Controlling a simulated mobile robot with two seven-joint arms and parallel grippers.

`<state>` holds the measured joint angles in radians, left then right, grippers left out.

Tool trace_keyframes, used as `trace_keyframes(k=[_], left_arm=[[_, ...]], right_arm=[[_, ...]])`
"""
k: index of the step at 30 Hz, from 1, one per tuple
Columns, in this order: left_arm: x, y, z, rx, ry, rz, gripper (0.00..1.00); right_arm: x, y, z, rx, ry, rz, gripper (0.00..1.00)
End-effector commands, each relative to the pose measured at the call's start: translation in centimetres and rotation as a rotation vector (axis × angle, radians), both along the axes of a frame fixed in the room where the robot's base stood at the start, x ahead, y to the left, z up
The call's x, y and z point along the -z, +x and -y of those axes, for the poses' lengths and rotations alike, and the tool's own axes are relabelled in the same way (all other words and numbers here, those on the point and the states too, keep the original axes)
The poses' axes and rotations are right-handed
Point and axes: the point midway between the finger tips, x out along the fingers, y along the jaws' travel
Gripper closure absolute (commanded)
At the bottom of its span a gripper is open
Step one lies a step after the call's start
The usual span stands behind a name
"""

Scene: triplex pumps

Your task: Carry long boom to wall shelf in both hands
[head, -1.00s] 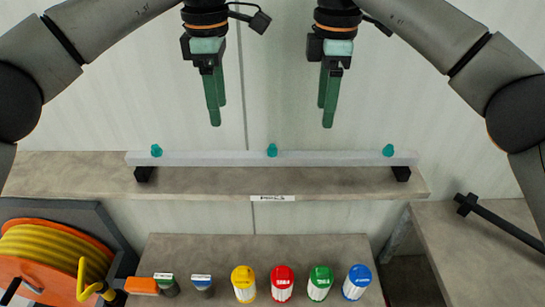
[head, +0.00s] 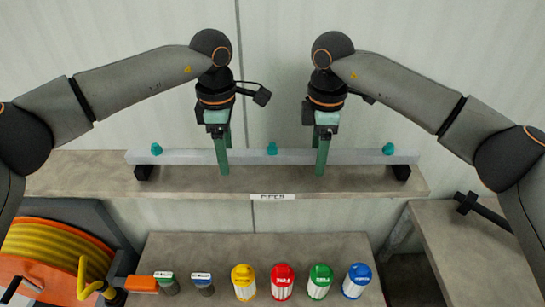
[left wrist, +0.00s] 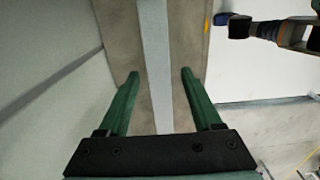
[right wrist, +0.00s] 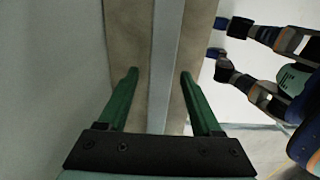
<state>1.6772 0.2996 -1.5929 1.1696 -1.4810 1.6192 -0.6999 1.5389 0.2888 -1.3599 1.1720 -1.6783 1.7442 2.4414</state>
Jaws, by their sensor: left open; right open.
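The long boom (head: 250,158), a pale grey bar with teal knobs, lies level on two black rests on the wall shelf (head: 80,177). My left gripper (head: 224,169) and my right gripper (head: 321,169) hang open over it, fingers down, one on each side of its middle knob. In the left wrist view the boom (left wrist: 154,40) runs between the open fingers (left wrist: 160,76), with gaps on both sides. In the right wrist view the boom (right wrist: 166,45) also passes between the spread fingers (right wrist: 159,76). Neither gripper is shut on it.
A label reading PIPES (head: 272,196) is on the shelf's front edge. Below, a bench (head: 200,248) carries several coloured-cap containers. A yellow hose reel (head: 60,245) is at lower left and another table (head: 475,250) at right. The wall is close behind the shelf.

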Motion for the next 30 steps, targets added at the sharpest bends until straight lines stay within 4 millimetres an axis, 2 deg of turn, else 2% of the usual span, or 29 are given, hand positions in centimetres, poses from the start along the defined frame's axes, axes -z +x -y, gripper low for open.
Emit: trace_keyframes(k=[7,24,30], left_arm=[[0.04,0.00,-0.01,0.000,0.000,0.000,0.34],[0.00,0.00,0.00,0.000,0.000,0.000,0.98],[0.00,0.00,0.00,0.000,0.000,0.000,1.00]], right_arm=[[0.05,0.00,0.02,0.000,0.000,0.000,0.34],[0.00,0.01,0.01,0.000,0.000,0.000,0.98],[-0.01,0.01,0.01,0.000,0.000,0.000,1.00]])
